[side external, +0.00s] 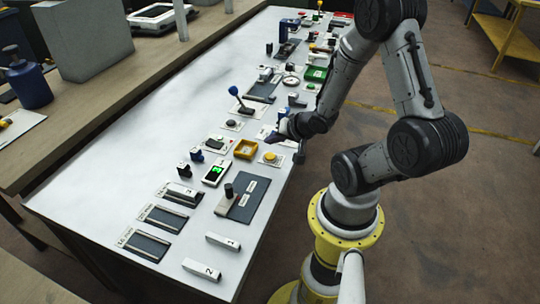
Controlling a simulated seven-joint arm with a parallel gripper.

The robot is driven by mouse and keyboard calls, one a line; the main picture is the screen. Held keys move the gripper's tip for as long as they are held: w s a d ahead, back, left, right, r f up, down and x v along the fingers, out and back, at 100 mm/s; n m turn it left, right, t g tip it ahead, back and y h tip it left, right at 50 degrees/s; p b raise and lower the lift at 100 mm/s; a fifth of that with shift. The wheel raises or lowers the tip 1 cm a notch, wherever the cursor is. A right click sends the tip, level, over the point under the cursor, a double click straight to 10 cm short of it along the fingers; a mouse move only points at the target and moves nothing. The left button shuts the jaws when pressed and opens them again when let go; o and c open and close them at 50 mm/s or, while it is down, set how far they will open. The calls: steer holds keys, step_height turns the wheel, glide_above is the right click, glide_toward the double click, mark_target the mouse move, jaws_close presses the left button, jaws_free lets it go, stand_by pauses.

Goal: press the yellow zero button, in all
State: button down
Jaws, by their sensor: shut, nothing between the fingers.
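A round yellow button (269,156) sits on a small pale plate near the right edge of the white table; any marking on it is too small to read. My gripper (277,134) is shut and empty. In the picture it appears just above and slightly right of the yellow button, apart from it. Its height over the table is hard to judge from this side. The fingertips are small and partly merge with the dark wrist.
A blue-topped lever (233,90) rises farther back. The table's left half (130,140) is clear.

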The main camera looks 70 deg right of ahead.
mark_target(272, 158)
steer(key=shift+f, duration=1.5)
stand_by(0.9)
steer(key=shift+f, duration=0.45)
steer(key=shift+f, duration=0.45)
stand_by(0.8)
steer(key=shift+r, duration=0.9)
steer(key=shift+r, duration=2.5)
